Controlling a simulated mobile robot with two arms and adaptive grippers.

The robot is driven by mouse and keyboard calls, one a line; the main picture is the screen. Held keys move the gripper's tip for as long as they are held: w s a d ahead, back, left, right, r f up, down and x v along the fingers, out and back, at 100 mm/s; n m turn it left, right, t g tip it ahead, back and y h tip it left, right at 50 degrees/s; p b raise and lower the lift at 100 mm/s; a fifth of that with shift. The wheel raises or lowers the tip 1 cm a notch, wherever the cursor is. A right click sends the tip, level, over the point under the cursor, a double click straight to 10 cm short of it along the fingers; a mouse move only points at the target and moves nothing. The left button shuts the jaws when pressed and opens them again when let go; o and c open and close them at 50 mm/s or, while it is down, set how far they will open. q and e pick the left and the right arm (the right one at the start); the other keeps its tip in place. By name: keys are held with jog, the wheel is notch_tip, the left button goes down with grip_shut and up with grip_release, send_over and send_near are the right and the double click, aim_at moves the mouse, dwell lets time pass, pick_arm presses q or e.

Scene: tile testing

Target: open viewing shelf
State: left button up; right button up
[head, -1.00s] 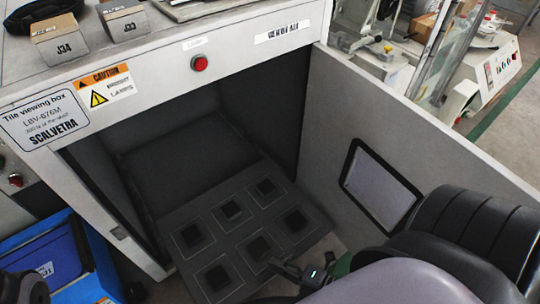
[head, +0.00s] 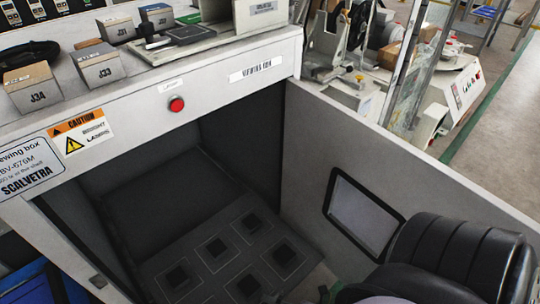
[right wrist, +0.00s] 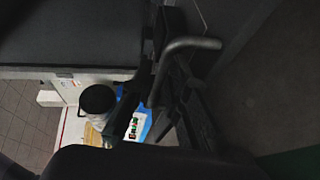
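The tile viewing box (head: 130,95) stands open in the head view, its grey door (head: 305,150) swung out to the right. Its dark shelf (head: 205,238), marked with several black squares in pale outlines, lies low in the opening; its front edge runs out of the bottom of the picture. My right gripper (head: 328,294) is only partly seen at the bottom, by the shelf's right front corner. In the right wrist view, a grey curved bar (right wrist: 190,44) lies close to the dark fingers of my right gripper (right wrist: 155,100); I cannot tell whether they grip it. My left gripper is out of view.
My right arm fills the lower right, close to the door's dark-framed window (head: 362,215). A red button (head: 177,104) is on the box front. Small boxes (head: 98,64) stand on top. A blue bin (head: 22,282) is at lower left.

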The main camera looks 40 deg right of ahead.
jog(key=v, duration=1.1)
jog(key=shift+s, duration=0.25)
jog(key=shift+d, duration=0.1)
